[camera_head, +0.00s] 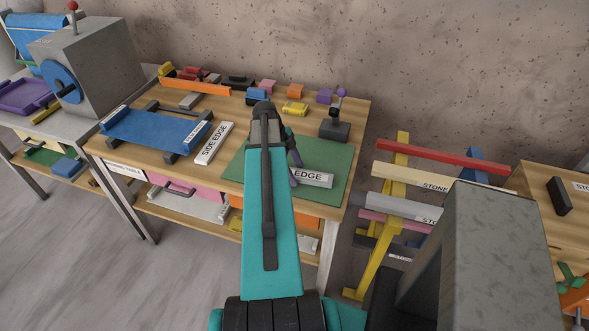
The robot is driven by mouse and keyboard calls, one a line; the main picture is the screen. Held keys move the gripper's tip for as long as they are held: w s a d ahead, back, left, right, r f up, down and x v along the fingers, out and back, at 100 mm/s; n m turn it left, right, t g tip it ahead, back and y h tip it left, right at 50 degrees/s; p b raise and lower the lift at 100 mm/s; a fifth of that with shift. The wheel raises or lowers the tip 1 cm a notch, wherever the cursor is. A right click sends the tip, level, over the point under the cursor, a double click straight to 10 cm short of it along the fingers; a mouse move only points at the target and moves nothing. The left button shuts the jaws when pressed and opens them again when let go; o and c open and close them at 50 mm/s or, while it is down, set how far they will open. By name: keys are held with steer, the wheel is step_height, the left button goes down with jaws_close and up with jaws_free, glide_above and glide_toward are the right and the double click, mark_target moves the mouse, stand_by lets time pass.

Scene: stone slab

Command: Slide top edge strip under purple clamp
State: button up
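A pale strip (318,181) labelled "EDGE" lies on the green mat (335,155). My teal arm hides its left end and the start of its label, so I cannot read whether it says top. My gripper (293,178) is mostly hidden behind my arm. A dark, purplish finger part shows at the strip's visible left end. I cannot tell whether the fingers are open or hold the strip.
A "SIDE EDGE" strip (214,144) lies left of the mat, beside a blue tray (155,133). Small coloured blocks, including a yellow one (294,108), line the table's back. A rack of long bars (440,160) stands to the right. A large grey block (490,260) fills the lower right.

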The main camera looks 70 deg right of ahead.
steer(key=c, duration=1.4)
steer(key=shift+o, duration=0.2)
steer(key=shift+w+d, duration=0.1)
steer(key=shift+d, duration=0.05)
